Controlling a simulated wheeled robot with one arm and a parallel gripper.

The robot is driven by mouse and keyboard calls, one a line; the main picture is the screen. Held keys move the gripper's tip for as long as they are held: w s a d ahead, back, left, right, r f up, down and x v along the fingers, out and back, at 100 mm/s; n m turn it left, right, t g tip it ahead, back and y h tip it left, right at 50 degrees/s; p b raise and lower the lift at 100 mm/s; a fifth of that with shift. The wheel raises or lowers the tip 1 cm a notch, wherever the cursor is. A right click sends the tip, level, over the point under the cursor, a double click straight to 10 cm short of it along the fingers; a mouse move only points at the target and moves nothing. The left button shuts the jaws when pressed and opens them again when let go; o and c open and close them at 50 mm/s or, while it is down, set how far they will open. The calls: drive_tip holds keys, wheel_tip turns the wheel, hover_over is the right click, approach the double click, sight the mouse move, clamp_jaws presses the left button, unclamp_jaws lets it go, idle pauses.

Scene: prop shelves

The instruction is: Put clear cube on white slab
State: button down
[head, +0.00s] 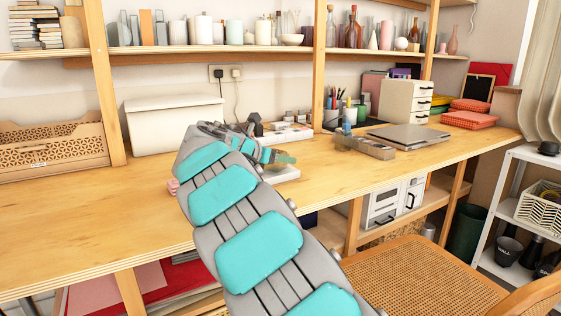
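My arm reaches up from the bottom over the wooden desk (110,212). My gripper (280,158) is at its far end, small and partly hidden by my own arm. I cannot see whether its fingers are open or shut. A white slab (286,174) lies flat on the desk just below and beside the gripper, partly covered by the arm. I cannot make out a clear cube; it may be hidden behind the arm or gripper.
A small pink object (172,186) shows at the arm's left edge. A white box (172,125) and a wooden crate (55,145) stand at the back left. The front-left desk is clear.

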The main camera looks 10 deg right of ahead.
drive_tip(key=shift+f, duration=0.25)
drive_tip(key=shift+f, duration=0.1)
drive_tip(key=shift+c, duration=0.6)
unclamp_jaws()
